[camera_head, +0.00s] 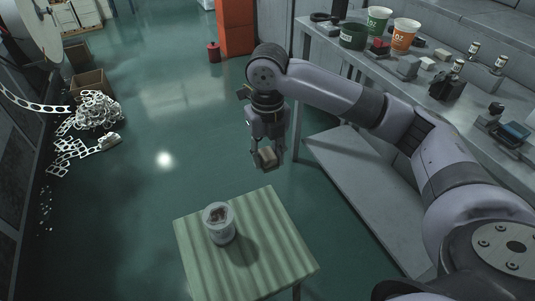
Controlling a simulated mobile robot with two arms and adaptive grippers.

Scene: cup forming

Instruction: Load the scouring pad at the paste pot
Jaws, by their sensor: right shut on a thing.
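The paste pot (221,229) is a white, open-topped pot with dark reddish-brown matter inside. It stands upright on a small striped green table (268,272), left of the table's middle. My right gripper (267,158) points down above and beyond the table's far edge. It is shut on a small block-like pad (268,154), tan and grey, taken as the scouring pad. The pad is held in the air, apart from the pot, up and to the right of it in the picture. The fingers partly cover the pad. My left gripper is out of view.
A grey workbench (318,38) along the right carries a green cup (379,20), an orange cup (404,36), small bottles and tools. Scrap strip (97,111) lies heaped on the floor at left. The floor between is clear.

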